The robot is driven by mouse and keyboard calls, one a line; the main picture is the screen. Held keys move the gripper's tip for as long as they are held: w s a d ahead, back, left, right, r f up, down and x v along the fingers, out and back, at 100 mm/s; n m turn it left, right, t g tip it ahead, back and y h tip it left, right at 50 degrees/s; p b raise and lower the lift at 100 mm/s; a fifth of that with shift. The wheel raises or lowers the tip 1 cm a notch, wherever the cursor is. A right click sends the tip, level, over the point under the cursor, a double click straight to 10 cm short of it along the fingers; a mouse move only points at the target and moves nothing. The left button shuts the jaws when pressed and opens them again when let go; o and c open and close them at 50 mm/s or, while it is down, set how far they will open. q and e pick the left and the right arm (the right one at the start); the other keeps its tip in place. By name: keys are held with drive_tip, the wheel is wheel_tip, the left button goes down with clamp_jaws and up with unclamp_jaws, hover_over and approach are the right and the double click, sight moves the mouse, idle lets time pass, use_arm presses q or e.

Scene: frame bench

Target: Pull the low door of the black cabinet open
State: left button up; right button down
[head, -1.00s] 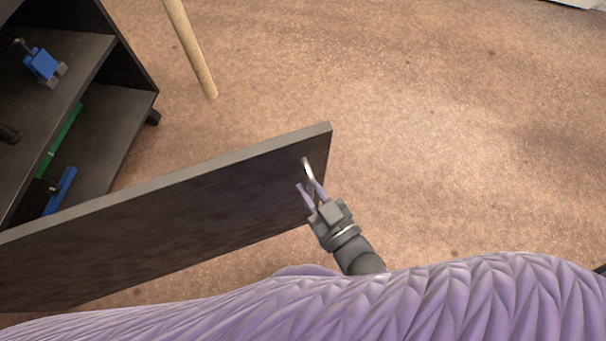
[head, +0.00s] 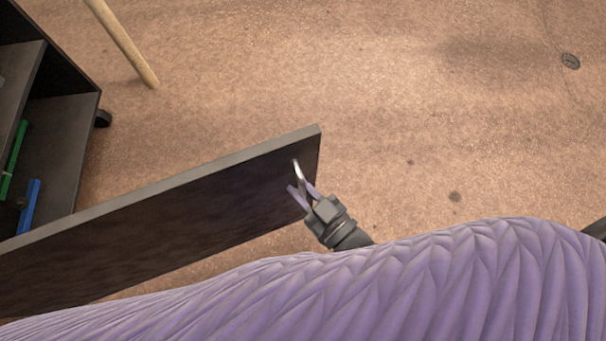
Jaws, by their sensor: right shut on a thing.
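The black cabinet (head: 72,125) stands at the left, cut off by the frame edge. Its low door (head: 170,230) is swung wide open and reaches from the lower left to the middle of the view. A silver handle (head: 297,170) sits near the door's free end. My right gripper (head: 300,188) is shut on this handle, with its purple fingers on either side of it. The door's hinge side is out of view at the left. My left gripper is not in view.
Inside the cabinet are a green thing (head: 14,158) and a blue thing (head: 29,205). A wooden pole (head: 125,47) stands behind the door. The brown floor (head: 420,120) to the right of the door is clear.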

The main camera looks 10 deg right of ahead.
sight(284, 153)
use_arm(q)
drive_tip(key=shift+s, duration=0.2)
use_arm(e)
drive_tip(key=c, duration=0.6)
unclamp_jaws()
drive_tip(key=shift+c, duration=0.2)
wheel_tip(284, 153, up, 10)
drive_tip(key=p, duration=0.7)
drive_tip(key=shift+r, duration=0.1)
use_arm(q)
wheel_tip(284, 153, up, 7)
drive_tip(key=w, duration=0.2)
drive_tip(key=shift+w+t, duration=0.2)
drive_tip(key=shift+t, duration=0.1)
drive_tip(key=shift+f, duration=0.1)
